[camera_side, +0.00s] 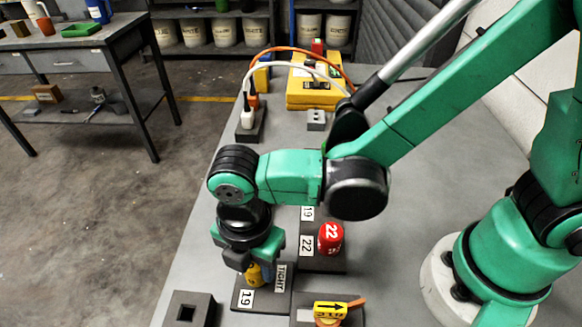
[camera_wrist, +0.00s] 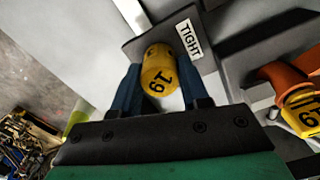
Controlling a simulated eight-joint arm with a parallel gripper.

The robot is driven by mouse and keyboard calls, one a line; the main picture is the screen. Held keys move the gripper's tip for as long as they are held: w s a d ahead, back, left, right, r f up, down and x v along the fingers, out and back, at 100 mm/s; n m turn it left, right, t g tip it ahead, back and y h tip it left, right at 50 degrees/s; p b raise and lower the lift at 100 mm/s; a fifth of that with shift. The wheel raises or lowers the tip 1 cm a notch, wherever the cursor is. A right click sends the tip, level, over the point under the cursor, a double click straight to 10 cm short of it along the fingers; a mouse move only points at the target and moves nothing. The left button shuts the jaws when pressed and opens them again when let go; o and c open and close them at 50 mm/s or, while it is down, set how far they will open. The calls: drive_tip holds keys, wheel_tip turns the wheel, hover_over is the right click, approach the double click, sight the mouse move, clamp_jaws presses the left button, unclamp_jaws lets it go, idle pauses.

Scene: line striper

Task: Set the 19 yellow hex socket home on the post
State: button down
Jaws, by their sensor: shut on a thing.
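The yellow hex socket, marked 19, shows in the side view (camera_side: 253,276) and in the wrist view (camera_wrist: 158,72). My gripper (camera_side: 258,270) points down and is shut on it, with one blue finger on each side of the socket in the wrist view (camera_wrist: 160,84). The socket is over the dark base plate (camera_side: 243,298) that carries the labels 19 and TIGHT. The post is hidden behind the socket and fingers. I cannot tell whether the socket is around the post or just above it.
A red socket (camera_side: 331,238) marked 22 stands on a dark plate behind and to the right. A dark block with a square hole (camera_side: 189,310) is at the front left.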

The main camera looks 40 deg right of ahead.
drive_tip(key=shift+r, duration=0.7)
drive_tip(key=shift+r, duration=1.8)
drive_tip(key=w+d+r+m, duration=0.1)
drive_tip(key=d+r+m, duration=0.15)
drive_tip(key=d, duration=0.55)
drive_tip(key=d+r+m, duration=0.2)
drive_tip(key=d+m, duration=0.1)
drive_tip(key=d, duration=0.4)
drive_tip(key=shift+d+f, duration=0.2)
drive_tip(key=shift+f, duration=2.75)
drive_tip(key=shift+w+f, duration=0.1)
drive_tip(key=shift+f, duration=1.6)
drive_tip(key=shift+c, duration=1.8)
unclamp_jaws()
drive_tip(key=shift+o, duration=0.2)
